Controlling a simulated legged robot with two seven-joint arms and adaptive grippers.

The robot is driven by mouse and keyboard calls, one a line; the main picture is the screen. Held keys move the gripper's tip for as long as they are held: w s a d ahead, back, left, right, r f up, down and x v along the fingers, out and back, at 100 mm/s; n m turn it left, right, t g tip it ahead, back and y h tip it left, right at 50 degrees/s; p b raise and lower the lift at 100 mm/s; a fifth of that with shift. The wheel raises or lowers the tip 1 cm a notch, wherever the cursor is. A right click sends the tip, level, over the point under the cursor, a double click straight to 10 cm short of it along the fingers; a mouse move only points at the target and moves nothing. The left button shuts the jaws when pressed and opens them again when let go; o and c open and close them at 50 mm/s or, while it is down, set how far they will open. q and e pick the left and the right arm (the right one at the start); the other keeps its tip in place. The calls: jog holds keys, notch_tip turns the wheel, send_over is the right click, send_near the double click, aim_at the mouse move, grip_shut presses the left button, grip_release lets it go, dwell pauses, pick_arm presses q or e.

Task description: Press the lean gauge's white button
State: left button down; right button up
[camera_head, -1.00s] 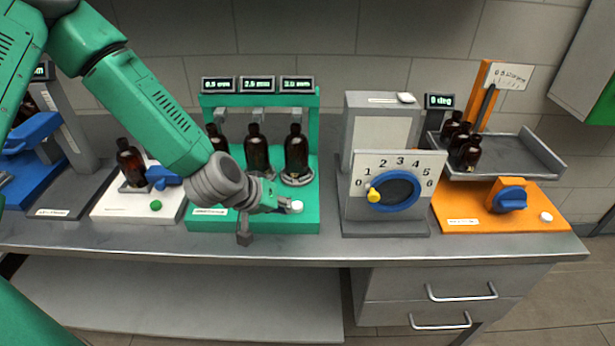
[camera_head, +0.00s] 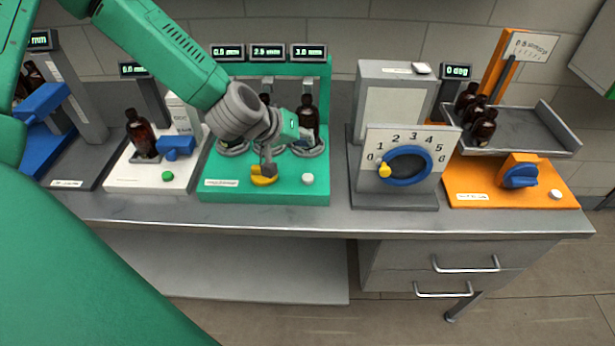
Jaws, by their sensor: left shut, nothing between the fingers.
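The green station (camera_head: 215,192) has three lit mm displays (camera_head: 267,51), and a white button (camera_head: 307,179) at its front right. A yellow knob (camera_head: 264,180) sits left of the button, partly behind a grey gripper part. My right gripper is not in view.
A grey dial box (camera_head: 398,206) stands to the right. Beyond it, an orange station (camera_head: 475,186) has a blue knob (camera_head: 520,176), its own white button (camera_head: 555,194) and a tray of bottles. A white station (camera_head: 120,179) with a green button (camera_head: 167,176) stands left. The bench front edge is clear.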

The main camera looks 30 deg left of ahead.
aim_at(308, 178)
pick_arm(q)
jog(key=f+b, duration=0.4)
jog(key=f, duration=0.1)
jog(key=f+b, duration=0.2)
jog(key=f, duration=0.1)
jog(key=shift+d+b, duration=0.3)
jog(key=shift+d, duration=0.05)
jog(key=shift+a, duration=0.4)
jog(key=shift+d, duration=0.3)
jog(key=shift+a, duration=0.25)
jog(key=shift+d, duration=0.1)
jog(key=shift+d+f, duration=0.25)
jog(key=shift+f, duration=0.05)
jog(key=shift+a+f, duration=0.1)
